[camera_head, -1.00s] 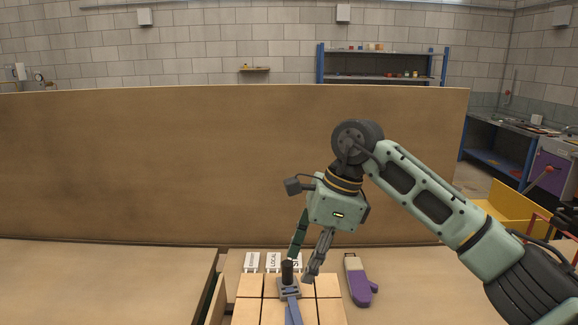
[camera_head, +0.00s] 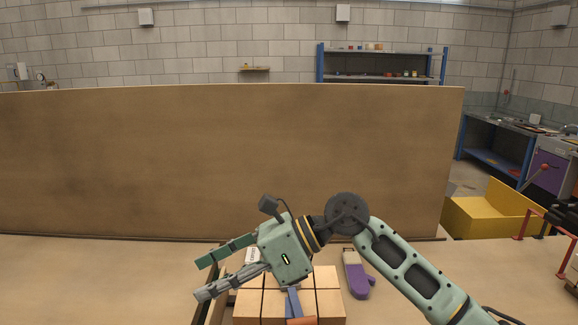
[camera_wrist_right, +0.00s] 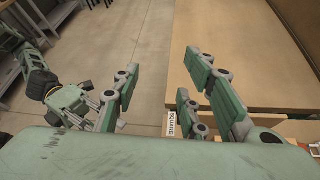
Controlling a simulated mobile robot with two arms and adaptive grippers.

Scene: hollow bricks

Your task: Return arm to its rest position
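My right gripper (camera_head: 200,278) points left in the head view, low over the left side of the wooden blocks, with its two fingers spread. It is empty: the right wrist view shows a clear gap between its fingers (camera_wrist_right: 165,85), with bare floor and table edge behind. My left gripper (camera_wrist_right: 85,115) shows only at the left of the right wrist view, over the floor, too small to tell its opening. The wooden blocks (camera_head: 328,297) stand in rows at the bottom centre. A blue-grey handled tool (camera_head: 294,301) lies on them, its upper part hidden by my right gripper.
A purple mitt (camera_head: 359,280) lies right of the blocks. A tall brown panel (camera_head: 230,160) rises behind the table (camera_head: 90,275). A label reading SQUARE (camera_wrist_right: 172,124) shows in the wrist view. A yellow bin (camera_head: 485,218) stands at right. The table's left side is clear.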

